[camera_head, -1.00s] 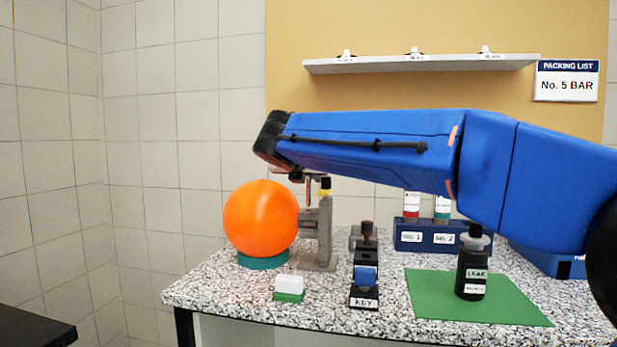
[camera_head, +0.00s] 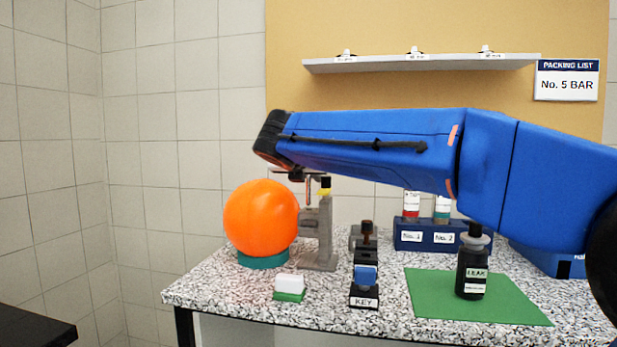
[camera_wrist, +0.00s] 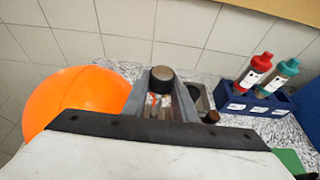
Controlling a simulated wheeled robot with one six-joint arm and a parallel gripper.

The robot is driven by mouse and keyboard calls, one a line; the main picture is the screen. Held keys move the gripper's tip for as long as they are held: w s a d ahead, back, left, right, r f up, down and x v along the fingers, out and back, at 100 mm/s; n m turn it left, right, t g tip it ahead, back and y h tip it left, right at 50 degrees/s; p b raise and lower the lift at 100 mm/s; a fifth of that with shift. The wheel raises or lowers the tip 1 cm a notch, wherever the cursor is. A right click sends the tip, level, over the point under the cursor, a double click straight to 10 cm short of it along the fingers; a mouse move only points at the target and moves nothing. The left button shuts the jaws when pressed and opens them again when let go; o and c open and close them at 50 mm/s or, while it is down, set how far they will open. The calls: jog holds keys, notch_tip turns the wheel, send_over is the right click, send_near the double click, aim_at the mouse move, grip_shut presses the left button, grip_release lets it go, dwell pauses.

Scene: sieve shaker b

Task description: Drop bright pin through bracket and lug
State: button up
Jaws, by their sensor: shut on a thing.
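The grey upright bracket (camera_head: 321,235) stands on the speckled bench beside the orange ball. My gripper (camera_head: 309,180) is at the top of this bracket, partly hidden under my blue arm. I cannot tell whether this is the held pin. The lug and the pin's lower end cannot be made out, so I cannot tell whether the pin is in a hole.
The big orange ball (camera_head: 261,218) sits close left of the bracket. A KEY stand (camera_head: 364,298) with a brown knob is to the right. A black LEAK bottle (camera_head: 472,265) stands on a green mat (camera_head: 430,297). A blue rack (camera_head: 430,247) holds two bottles behind.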

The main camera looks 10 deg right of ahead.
jog(key=shift+f, duration=1.3)
jog(key=shift+r, duration=0.2)
jog(key=shift+r, duration=0.75)
jog(key=shift+f, duration=0.9)
dwell(1.2)
jog(key=o, duration=1.2)
jog(key=shift+f, duration=0.1)
jog(key=v, duration=1.7)
jog(key=shift+s+a+r, duration=0.15)
jog(key=shift+r, duration=0.1)
